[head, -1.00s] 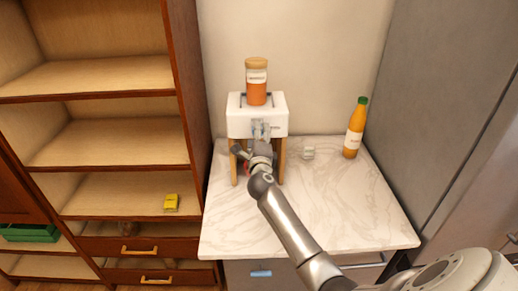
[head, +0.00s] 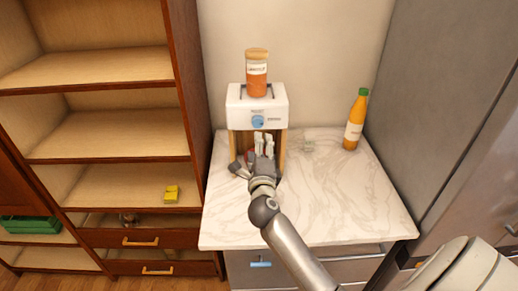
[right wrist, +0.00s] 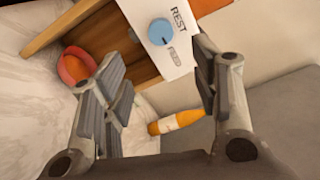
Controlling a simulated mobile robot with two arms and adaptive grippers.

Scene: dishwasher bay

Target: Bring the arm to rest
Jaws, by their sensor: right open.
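My right gripper (head: 264,140) is open and empty in front of a white dispenser box (head: 238,105) on wooden legs. The box has a blue knob (head: 258,122) on its front. In the right wrist view the knob (right wrist: 161,31) shows between the open fingers (right wrist: 165,90), apart from them. A label reading "REST" is beside it, with a second, blurred word. My left gripper is not in view.
An orange-filled jar (head: 256,80) stands on the box. A reddish rounded object (right wrist: 70,68) is near the box's legs. Shelves (head: 110,130) stand left, a grey cabinet (head: 440,110) right.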

